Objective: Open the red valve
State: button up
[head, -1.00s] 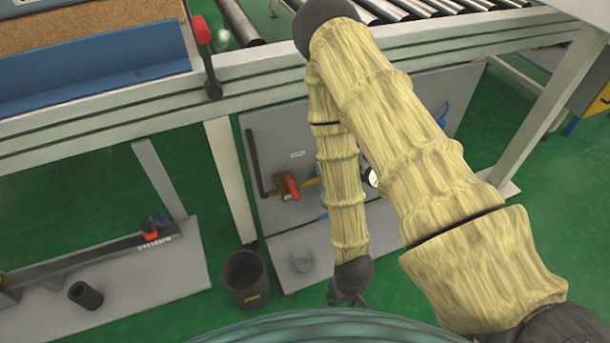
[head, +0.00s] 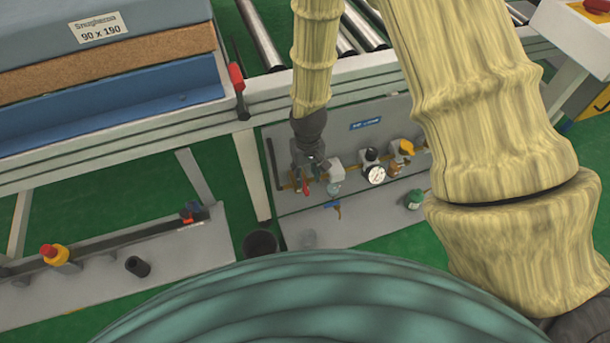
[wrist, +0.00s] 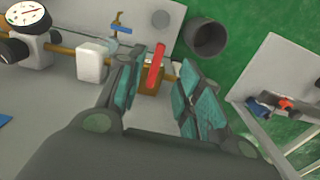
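The red valve (head: 306,188) is a small red lever on a brass body, on a pipe along the grey panel below the conveyor. In the wrist view its red lever (wrist: 155,66) stands upright between my two fingers, nearer the left one. My gripper (head: 312,170) is right at the valve in the head view and partly hides it. In the wrist view my gripper (wrist: 163,88) is open, with its teal finger pads on either side of the lever and a gap showing. I cannot tell whether a pad touches it.
A white block (wrist: 91,64), a pressure gauge (head: 376,175) and a yellow-handled valve (head: 403,149) sit along the same pipe. A blue lever (head: 333,206) is just below. A dark bin (head: 260,244) stands on the floor. The conveyor frame (head: 190,127) runs above the panel.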

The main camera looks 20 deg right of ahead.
aim_at(305, 188)
jog(key=shift+w+f+b, duration=0.15)
jog(key=shift+w+f, duration=0.05)
jog(key=shift+f, duration=1.2)
jog(key=shift+w+f+b, duration=0.1)
jog(key=shift+w+f, duration=0.1)
jog(key=shift+f, duration=1.25)
jog(key=shift+w+f+b, duration=0.15)
jog(key=shift+w+f, duration=0.05)
jog(key=shift+f, duration=1.2)
grip_shut()
